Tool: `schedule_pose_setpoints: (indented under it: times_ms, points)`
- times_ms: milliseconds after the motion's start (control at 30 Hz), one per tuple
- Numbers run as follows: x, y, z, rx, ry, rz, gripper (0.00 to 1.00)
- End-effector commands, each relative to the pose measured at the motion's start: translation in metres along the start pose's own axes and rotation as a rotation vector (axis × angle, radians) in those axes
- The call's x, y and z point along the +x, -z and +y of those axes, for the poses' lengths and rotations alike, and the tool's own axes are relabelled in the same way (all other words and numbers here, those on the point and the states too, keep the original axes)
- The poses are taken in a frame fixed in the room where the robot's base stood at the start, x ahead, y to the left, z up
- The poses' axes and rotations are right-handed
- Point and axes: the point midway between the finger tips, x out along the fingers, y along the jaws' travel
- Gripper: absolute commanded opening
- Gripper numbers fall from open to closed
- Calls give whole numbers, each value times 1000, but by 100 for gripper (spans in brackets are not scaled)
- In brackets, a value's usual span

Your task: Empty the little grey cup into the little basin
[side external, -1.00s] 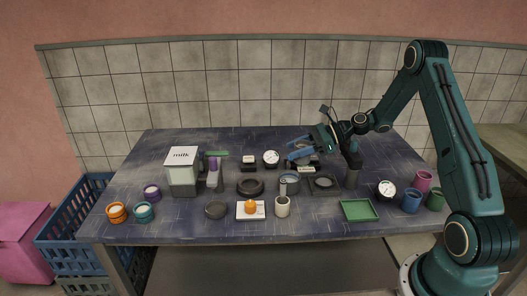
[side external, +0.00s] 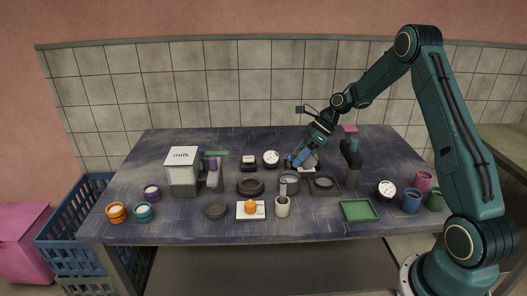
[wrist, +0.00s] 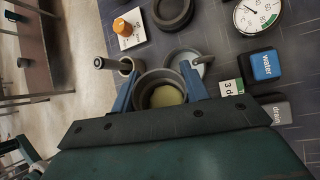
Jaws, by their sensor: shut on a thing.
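My gripper (side external: 297,161) is low over the back right of the table, pointing down and left. In the wrist view its blue fingers (wrist: 160,93) are shut on the grey cup (wrist: 163,77). Pale yellowish contents (wrist: 168,97) show inside the cup. The small grey basin (side external: 289,184) stands just in front of the gripper in the side view.
A white cup with a stick in it (side external: 283,208) stands in front of the basin. Blue "water" (wrist: 265,65) and grey "drain" (wrist: 277,111) blocks lie near the gripper.

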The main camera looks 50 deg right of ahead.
Motion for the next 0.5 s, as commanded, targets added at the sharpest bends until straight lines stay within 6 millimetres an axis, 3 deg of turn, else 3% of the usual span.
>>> schedule_pose_setpoints:
  times_ms: [500]
  points:
    - [13, 9, -4, 140, -60, 361, 22]
